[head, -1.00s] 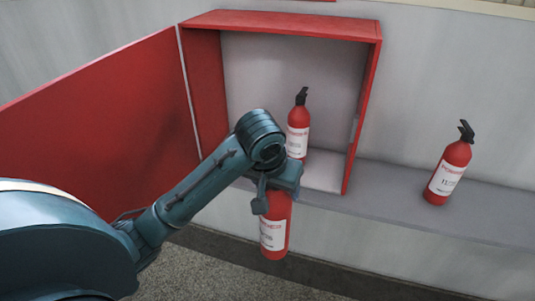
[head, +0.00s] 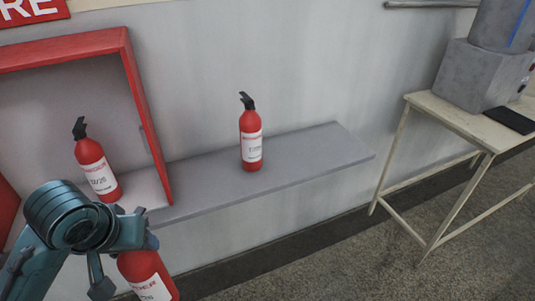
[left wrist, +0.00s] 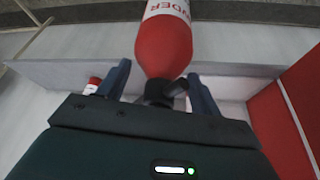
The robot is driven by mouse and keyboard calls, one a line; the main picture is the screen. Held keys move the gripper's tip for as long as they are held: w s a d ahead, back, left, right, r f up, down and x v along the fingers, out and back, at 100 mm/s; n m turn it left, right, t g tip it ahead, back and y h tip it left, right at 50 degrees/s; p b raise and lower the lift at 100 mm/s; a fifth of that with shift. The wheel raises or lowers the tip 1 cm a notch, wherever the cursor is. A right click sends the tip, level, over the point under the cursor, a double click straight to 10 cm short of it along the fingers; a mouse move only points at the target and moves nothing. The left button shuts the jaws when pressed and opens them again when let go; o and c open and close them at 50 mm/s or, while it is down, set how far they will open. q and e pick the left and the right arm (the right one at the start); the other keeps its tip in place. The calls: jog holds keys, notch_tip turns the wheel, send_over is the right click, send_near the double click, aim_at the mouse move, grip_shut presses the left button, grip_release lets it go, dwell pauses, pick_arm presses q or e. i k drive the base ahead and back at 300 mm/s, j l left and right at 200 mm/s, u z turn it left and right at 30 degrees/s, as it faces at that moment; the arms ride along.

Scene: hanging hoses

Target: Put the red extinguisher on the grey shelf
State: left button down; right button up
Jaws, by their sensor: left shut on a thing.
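My left gripper (head: 124,252) is shut on a red extinguisher (head: 150,277) with a white label, held by its black top so that it hangs below the gripper. In the left wrist view the fingers (left wrist: 162,88) are on either side of the black top of the held extinguisher (left wrist: 166,45). The grey shelf (head: 310,153) runs along the wall, to the right of and above the held extinguisher in the head view. Another red extinguisher (head: 251,138) stands upright on the shelf. My right gripper is not in view.
An open red cabinet (head: 150,120) at the left holds a third extinguisher (head: 97,170). The shelf is bare right of its standing extinguisher, and also between that one and the cabinet. A pale table (head: 470,128) with a grey machine (head: 482,75) stands at the right.

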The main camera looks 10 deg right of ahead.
aim_at(335, 142)
jog(key=i+l+z, duration=0.15)
jog(key=l, duration=0.25)
jog(key=i+l+z, duration=0.35)
jog(key=i+l, duration=0.2)
jog(key=l, duration=0.2)
jog(key=i+l, duration=0.15)
jog(key=i, duration=0.2)
jog(key=i+l+z, duration=0.1)
jog(key=i, duration=0.3)
jog(key=l, duration=0.05)
